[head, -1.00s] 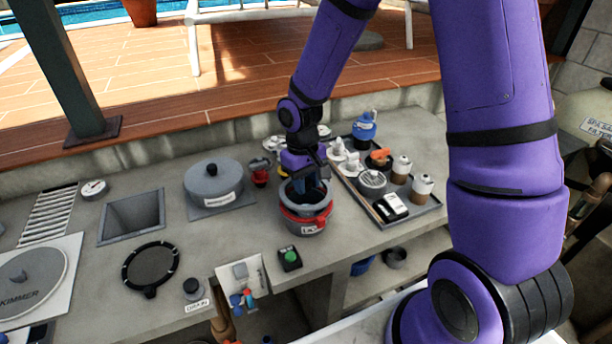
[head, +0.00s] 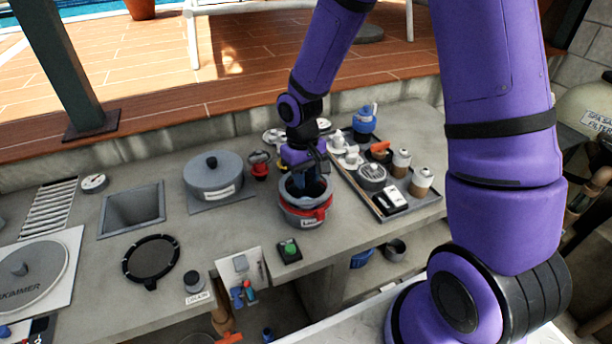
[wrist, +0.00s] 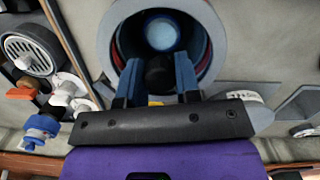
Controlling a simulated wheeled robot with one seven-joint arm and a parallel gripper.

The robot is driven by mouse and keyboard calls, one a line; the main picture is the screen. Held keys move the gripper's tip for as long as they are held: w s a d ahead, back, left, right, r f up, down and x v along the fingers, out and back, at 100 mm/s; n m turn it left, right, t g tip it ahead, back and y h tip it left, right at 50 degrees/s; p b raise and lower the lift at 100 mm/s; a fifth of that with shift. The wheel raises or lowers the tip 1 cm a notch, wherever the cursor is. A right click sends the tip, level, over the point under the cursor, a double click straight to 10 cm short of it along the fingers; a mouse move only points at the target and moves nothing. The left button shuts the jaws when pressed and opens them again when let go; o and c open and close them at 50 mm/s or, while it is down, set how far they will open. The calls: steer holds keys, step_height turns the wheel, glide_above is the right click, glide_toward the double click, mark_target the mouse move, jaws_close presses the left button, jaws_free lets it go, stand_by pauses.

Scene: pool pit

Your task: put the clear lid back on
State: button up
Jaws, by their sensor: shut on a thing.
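The grey pot (head: 303,213) with a red collar (head: 321,209) stands on the counter; its round mouth (wrist: 207,32) also fills the upper wrist view. My gripper (head: 305,180) is over the mouth, pointing down. In the wrist view my blue fingers (wrist: 157,85) are shut on a dark knob (wrist: 160,70). I cannot tell whether a clear lid lies under this knob, since clear material is hard to make out. A pale blue round shape (wrist: 162,33) shows deeper inside the pot. A flat round disc with a black rim (head: 150,261) lies on the counter at left.
Right of the pot is a tray (head: 408,212) with cups and jars. Left are a lidded grey pot (head: 213,179), a square basin (head: 132,208) and a skimmer cover (head: 35,268). A green-button box (head: 289,250) sits close in front.

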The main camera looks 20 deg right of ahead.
steer(key=shift+f, duration=0.25)
stand_by(0.4)
steer(key=shift+f, duration=0.65)
steer(key=shift+f, duration=0.3)
stand_by(0.7)
steer(key=o, duration=1.1)
steer(key=shift+o, duration=0.6)
steer(key=shift+r, duration=2.5)
steer(key=shift+r, duration=0.1)
